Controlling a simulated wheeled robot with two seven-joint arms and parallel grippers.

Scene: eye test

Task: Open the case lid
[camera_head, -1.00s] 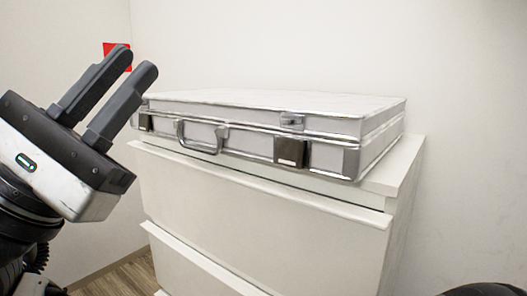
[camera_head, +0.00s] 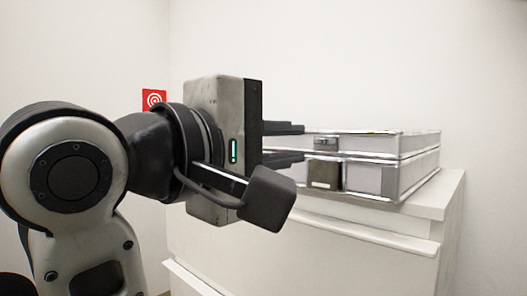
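The silver-white case (camera_head: 372,147) lies flat on the white cabinet (camera_head: 425,207), right of the middle. Its lid is down, with a metal-edged seam around it. A small metal latch (camera_head: 325,143) and a dark plate (camera_head: 324,172) are on its front. The handle and left part of the case are hidden behind the gripper.
The cabinet has drawer fronts below its top, and its top edge juts out under the case. White walls stand behind it. A red sign (camera_head: 153,100) hangs on the wall behind my arm. The space above the case is free.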

